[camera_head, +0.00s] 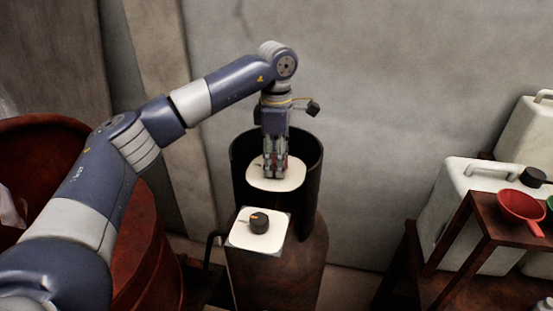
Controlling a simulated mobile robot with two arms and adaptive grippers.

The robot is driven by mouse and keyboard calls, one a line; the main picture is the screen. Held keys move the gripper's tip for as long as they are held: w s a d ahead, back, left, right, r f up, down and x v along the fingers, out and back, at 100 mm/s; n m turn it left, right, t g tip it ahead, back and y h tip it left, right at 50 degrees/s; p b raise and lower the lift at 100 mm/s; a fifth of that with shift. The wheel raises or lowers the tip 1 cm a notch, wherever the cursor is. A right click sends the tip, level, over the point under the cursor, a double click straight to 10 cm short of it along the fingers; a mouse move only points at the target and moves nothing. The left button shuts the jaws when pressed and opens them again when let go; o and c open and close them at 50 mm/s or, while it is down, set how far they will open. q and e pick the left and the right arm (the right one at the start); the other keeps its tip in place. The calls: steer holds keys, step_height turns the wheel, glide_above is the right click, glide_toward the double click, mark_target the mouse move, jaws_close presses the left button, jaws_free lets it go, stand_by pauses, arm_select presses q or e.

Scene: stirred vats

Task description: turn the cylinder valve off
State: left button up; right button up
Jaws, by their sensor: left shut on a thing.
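A rusty gas cylinder (282,265) stands upright in the middle, with a dark open collar (313,165) around its top. Inside the collar is a white rounded plate (290,182). My left gripper (274,175) points straight down over this plate and is shut on the cylinder valve, of which only a little red shows beside the fingers. The fingers hide most of the valve, so I cannot tell how far it is turned. In front is another white plate (244,240) with a black knob (259,223) bearing a small orange mark. My right gripper is not in view.
Large rusty-red vats (150,245) stand at the left beneath my left arm. At the right, a brown stand (485,232) carries a red pan (520,207), beside white jerrycans (462,190). A grey wall (400,90) is behind the cylinder.

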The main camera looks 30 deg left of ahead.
arm_select(q)
steer(key=shift+m, duration=0.6)
steer(key=o, duration=1.1)
steer(key=shift+r, duration=0.1)
step_height(320, 180, up, 12)
stand_by(0.3)
